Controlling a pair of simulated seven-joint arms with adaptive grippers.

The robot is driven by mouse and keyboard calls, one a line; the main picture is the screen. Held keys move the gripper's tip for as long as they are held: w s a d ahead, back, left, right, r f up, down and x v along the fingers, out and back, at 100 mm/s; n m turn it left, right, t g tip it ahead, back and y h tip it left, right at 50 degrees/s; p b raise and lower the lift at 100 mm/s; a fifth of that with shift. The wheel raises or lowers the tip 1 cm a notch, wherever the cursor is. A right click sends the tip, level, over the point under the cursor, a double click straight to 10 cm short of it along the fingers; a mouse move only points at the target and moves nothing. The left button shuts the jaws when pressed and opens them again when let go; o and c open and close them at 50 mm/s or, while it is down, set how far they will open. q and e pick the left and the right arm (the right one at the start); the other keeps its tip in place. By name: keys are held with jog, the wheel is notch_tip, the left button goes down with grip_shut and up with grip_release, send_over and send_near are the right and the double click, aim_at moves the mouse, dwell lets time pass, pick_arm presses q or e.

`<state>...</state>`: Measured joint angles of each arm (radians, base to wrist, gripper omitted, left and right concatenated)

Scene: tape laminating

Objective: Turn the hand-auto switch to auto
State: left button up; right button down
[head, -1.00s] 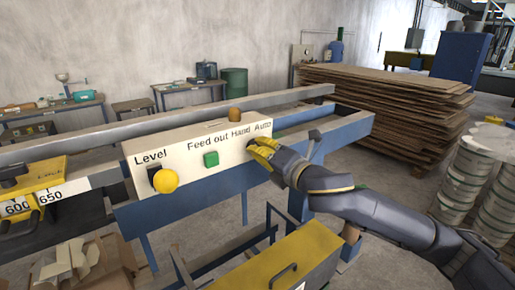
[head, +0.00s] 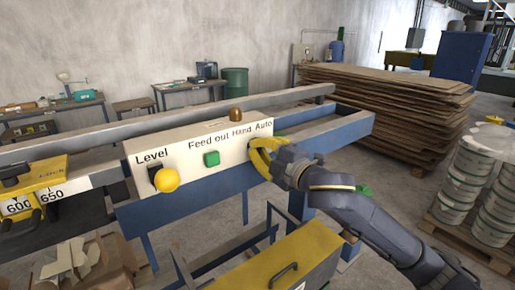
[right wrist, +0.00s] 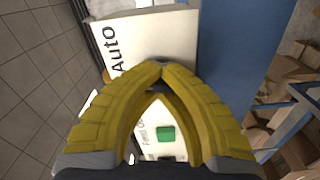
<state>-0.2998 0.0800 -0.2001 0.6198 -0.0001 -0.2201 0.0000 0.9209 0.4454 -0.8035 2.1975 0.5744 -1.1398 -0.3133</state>
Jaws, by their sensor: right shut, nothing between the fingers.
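The white control panel (head: 225,148) carries the words Level, Feed out, Hand and Auto. It also shows in the right wrist view (right wrist: 150,35), where Auto is readable. My right gripper (head: 257,149) has yellow fingers and is at the panel's right end, just below the Hand and Auto labels. In the right wrist view its fingertips (right wrist: 161,70) meet, with nothing seen held between them. The hand-auto switch is mostly hidden by the fingers, so I cannot tell its setting or whether the tips touch it. My left gripper is not in view.
A yellow box with a handle (head: 290,255) stands in front. Stacked boards (head: 385,110) stand behind.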

jog(key=m, duration=0.4)
jog(key=shift+w+d+f, duration=0.25)
jog(key=shift+w+d, duration=0.05)
jog(key=shift+m, duration=0.3)
jog(key=shift+f, duration=0.15)
jog(key=c, duration=0.9)
grip_release()
jog(key=shift+c, duration=0.2)
jog(key=shift+o, duration=1.3)
jog(key=shift+d, duration=0.2)
jog(key=shift+s+a+r, duration=0.15)
jog(key=shift+a+r, duration=0.05)
jog(key=shift+a, duration=0.05)
jog(key=v, duration=0.7)
jog(key=shift+s+d, duration=0.15)
jog(key=shift+s, duration=0.05)
